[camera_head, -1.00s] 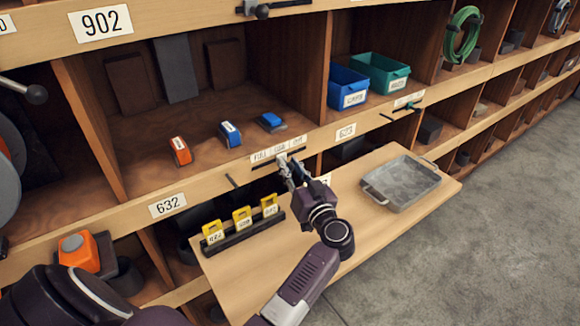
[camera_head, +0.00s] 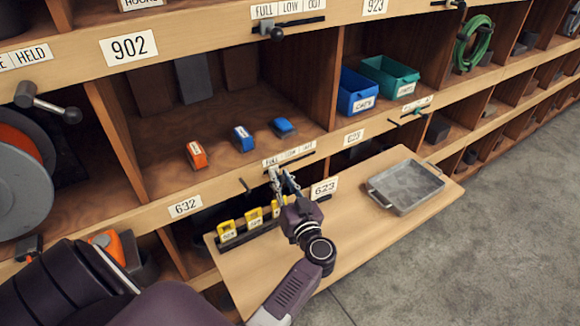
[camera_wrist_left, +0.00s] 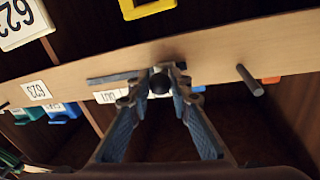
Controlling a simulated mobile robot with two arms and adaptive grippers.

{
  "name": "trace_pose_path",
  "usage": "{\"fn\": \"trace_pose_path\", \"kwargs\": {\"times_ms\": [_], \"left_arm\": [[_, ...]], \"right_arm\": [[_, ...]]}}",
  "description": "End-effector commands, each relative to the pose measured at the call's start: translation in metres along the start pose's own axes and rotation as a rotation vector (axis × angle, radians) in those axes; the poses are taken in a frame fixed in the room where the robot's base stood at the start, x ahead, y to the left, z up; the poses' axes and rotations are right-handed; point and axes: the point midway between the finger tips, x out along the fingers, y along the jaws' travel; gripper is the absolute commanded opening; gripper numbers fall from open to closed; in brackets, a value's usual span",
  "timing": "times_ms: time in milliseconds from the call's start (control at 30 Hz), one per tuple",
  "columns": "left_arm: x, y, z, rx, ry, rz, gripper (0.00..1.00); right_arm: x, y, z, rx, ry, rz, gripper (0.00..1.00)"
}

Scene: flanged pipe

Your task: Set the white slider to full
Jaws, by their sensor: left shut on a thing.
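The slider's slot (camera_head: 303,157) runs along the shelf edge under a label strip (camera_head: 289,153) reading FULL, LOW and OUT. My left gripper (camera_head: 275,173) is at the left part of this slot, below the FULL end, and hides the slider there. In the left wrist view, its fingers (camera_wrist_left: 160,84) are closed around a dark round knob (camera_wrist_left: 159,83), with a pale part behind it. The slot (camera_wrist_left: 108,78) reaches away to the left there, with OUT on that side. My right gripper is not in view.
A small peg (camera_head: 245,186) sticks out left of the gripper. A board (camera_head: 350,215) juts out below, bearing a metal tray (camera_head: 369,188).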

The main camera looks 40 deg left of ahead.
Motion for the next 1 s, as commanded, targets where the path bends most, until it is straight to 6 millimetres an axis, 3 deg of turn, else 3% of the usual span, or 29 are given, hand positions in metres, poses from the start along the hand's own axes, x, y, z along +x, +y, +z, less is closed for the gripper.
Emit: {"fn": "trace_pose_path", "kwargs": {"times_ms": [400,433,567,1000], "left_arm": [[-0.0015,-0.0062,0.004,0.002,-0.004,-0.005,0.0],[-0.0015,-0.0063,0.0042,0.003,-0.004,-0.005,0.22],[-0.0014,-0.0059,0.0035,0.002,-0.003,-0.004,0.36],[-0.0011,-0.0045,0.0011,0.0,0.0,-0.002,0.36]], "right_arm": [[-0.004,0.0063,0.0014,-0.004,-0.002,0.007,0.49],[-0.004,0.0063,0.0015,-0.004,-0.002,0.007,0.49],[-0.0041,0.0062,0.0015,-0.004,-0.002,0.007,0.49],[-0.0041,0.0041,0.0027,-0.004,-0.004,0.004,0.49]]}}
